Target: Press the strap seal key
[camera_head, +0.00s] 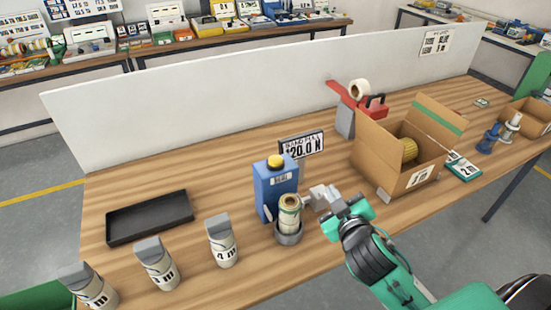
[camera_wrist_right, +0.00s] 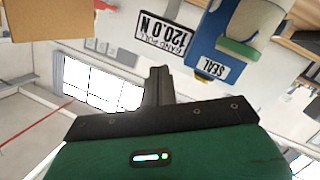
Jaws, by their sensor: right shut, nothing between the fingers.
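The blue strap seal unit (camera_head: 268,197) stands upright on the wooden bench, with a SEAL label on its front and a round yellow key (camera_head: 276,161) on top. My right gripper (camera_head: 314,199) is shut and empty, to the right of the blue unit and beside a banded roll (camera_head: 289,214) in a grey cup. It appears lower than the yellow key and apart from it. In the right wrist view the shut fingers (camera_wrist_right: 158,86) point toward the background, and the blue unit (camera_wrist_right: 206,42) with its SEAL label is at the upper right. My left gripper is not in view.
A sign reading 120.0 N (camera_head: 301,145) stands behind the blue unit. An open cardboard box (camera_head: 405,178) is to the right of my gripper. A black tray (camera_head: 150,216) and several capped rolls (camera_head: 221,241) are at the left. A white partition (camera_head: 230,95) runs behind.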

